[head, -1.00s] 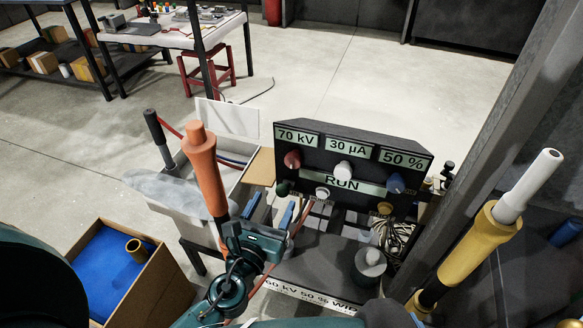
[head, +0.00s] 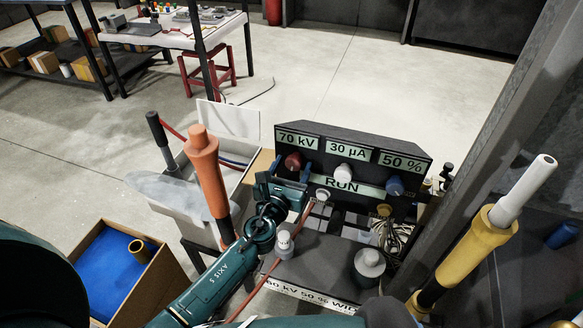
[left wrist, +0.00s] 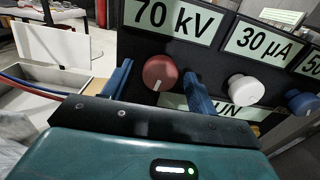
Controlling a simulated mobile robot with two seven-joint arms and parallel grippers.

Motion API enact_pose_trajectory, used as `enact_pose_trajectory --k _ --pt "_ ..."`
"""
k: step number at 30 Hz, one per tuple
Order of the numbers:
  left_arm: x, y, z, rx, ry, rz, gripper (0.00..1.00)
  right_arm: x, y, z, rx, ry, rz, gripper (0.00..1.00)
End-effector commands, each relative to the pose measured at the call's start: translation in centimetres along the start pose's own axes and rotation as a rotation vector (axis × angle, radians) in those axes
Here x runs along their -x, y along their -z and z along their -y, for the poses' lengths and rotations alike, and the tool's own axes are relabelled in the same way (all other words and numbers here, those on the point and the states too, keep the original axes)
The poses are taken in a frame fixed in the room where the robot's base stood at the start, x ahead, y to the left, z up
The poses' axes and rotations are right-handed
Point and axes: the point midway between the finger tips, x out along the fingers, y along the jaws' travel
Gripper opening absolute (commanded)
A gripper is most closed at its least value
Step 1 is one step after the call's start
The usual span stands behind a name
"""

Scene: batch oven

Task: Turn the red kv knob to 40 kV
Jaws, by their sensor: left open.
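The red kv knob (head: 293,162) sits on the black control panel under a label reading 70 kV (head: 298,141). In the left wrist view the red knob (left wrist: 160,72) shows a white mark pointing down and slightly left. My left gripper (head: 291,168) is open at the panel's left side. Its two blue fingers (left wrist: 158,88) stand left and right of the red knob, with gaps visible on both sides. I cannot tell how far the fingertips reach along the knob. My right gripper is not in view.
A white knob (head: 343,173) and a blue knob (head: 395,186) sit right of the red knob. A RUN label (head: 358,187) lies below them. An orange handle (head: 206,170) stands close left of my left arm. A cardboard box (head: 165,290) with blue lining is at lower left.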

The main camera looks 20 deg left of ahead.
Motion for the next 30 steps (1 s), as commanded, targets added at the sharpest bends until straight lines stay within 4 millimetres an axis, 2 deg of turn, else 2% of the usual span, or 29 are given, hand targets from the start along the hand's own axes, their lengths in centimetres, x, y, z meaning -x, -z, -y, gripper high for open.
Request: enact_pose_trajectory --k 4,19,30 --pt "0.02 0.0 0.0 0.0 0.0 0.0 0.57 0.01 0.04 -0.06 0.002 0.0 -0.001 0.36" --pt "0.05 0.01 0.0 0.0 0.0 0.0 0.16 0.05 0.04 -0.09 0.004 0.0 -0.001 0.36" --pt "0.05 0.11 0.01 0.059 0.0 0.0 0.15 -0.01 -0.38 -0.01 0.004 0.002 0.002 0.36"
